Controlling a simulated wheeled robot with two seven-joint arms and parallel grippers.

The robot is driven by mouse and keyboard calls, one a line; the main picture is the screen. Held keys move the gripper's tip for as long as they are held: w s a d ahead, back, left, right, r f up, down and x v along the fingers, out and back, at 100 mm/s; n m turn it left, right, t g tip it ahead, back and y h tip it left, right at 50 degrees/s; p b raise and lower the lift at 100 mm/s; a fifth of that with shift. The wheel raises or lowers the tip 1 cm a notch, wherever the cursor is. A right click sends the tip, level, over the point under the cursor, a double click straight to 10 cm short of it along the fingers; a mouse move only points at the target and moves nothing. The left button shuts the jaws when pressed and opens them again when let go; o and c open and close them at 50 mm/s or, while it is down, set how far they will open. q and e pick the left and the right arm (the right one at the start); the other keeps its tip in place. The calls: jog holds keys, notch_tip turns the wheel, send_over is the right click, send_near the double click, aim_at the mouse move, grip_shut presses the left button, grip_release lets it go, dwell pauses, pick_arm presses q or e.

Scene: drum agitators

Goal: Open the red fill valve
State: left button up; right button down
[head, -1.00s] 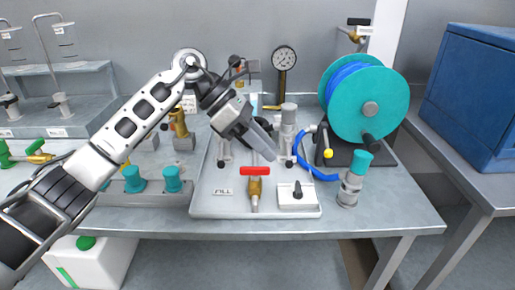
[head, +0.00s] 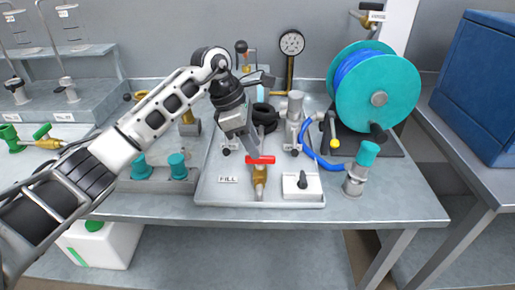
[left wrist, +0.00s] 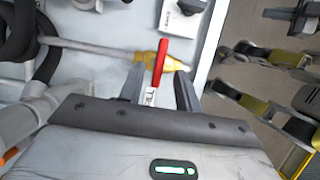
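The red fill valve has a red lever handle (head: 261,160) on a brass body (head: 259,184), behind and right of the FILL label (head: 227,180). The handle lies crosswise to the valve's pipe. In the left wrist view the red handle (left wrist: 160,62) crosses the brass body (left wrist: 146,60). My left gripper (head: 254,148) is low over the valve, its fingertips close to the handle. In the left wrist view its two fingers (left wrist: 160,85) are apart, with the near end of the handle in line with the gap; contact cannot be told.
A white box with a black knob (head: 303,186) sits right of the valve on the tray (head: 270,201). Grey upright fittings (head: 294,120) and a black hose coil (head: 265,116) stand behind. A teal hose reel (head: 379,98) and a teal-capped cylinder (head: 361,168) are at right.

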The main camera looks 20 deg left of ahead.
pick_arm(q)
jog(key=shift+x, duration=1.6)
pick_arm(e)
jog(key=shift+r, duration=0.1)
jog(key=shift+w, duration=0.15)
pick_arm(q)
grip_shut()
pick_arm(e)
jog(key=shift+w+d+r, duration=0.1)
jog(key=shift+w, duration=0.05)
